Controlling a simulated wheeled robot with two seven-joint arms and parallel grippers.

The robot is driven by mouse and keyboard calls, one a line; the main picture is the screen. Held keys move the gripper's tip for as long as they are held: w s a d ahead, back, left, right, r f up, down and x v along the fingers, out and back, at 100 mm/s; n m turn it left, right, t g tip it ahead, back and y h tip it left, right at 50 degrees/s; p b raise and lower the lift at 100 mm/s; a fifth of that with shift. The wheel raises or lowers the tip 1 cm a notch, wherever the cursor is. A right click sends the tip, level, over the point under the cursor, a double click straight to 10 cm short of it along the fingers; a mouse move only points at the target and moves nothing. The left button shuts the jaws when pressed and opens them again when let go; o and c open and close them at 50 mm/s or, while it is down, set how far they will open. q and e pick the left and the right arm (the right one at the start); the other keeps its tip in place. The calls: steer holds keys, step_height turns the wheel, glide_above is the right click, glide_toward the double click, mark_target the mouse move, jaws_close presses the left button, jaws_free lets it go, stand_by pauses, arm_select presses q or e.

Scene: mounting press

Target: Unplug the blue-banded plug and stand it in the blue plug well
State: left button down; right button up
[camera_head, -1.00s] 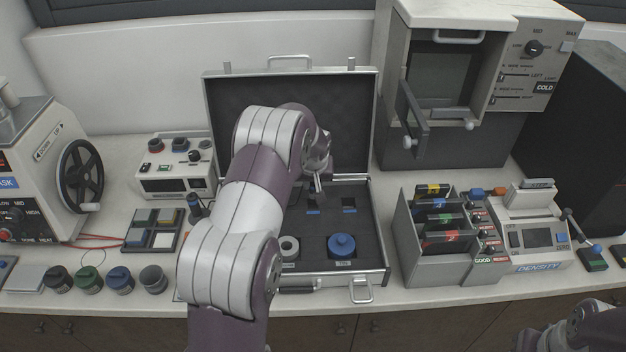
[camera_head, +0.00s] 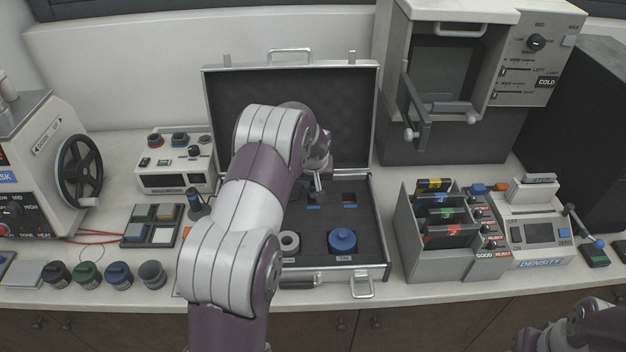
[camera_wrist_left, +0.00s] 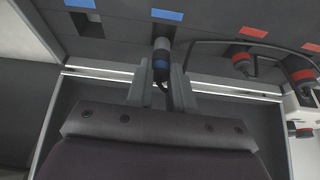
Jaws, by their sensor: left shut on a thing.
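The blue-banded plug (camera_wrist_left: 161,62) is dark with a blue band and sits between the two fingers of my left gripper (camera_wrist_left: 162,88), which is shut on it. In the head view the left gripper (camera_head: 317,190) is over the open case (camera_head: 375,235), and the plug is hard to make out there. In the wrist view the plug is close to a blue label (camera_wrist_left: 167,15) in the dark foam; another blue label (camera_wrist_left: 80,4) marks an empty dark well to its left. I cannot tell whether the plug's tip is inside a well. My right gripper is not visible.
Red-banded plugs (camera_wrist_left: 242,64) with a black cable are at the right in the wrist view. A blue round piece (camera_head: 342,240) and a pale ring (camera_head: 290,243) sit at the case's front. A grey rack (camera_head: 425,240) stands right of the case.

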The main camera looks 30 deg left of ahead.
mark_target(313, 190)
arm_select(q)
steer(key=shift+f, duration=0.3)
steer(key=shift+f, duration=0.1)
steer(key=shift+f+b, duration=1)
steer(key=shift+f, duration=0.35)
steer(key=shift+c, duration=1.8)
jaws_free()
steer(key=shift+r, duration=0.1)
step_height(313, 190, up, 8)
steer(key=p, duration=0.4)
steer(key=shift+p, duration=0.4)
steer(key=shift+s+f, duration=0.1)
steer(key=shift+f, duration=0.15)
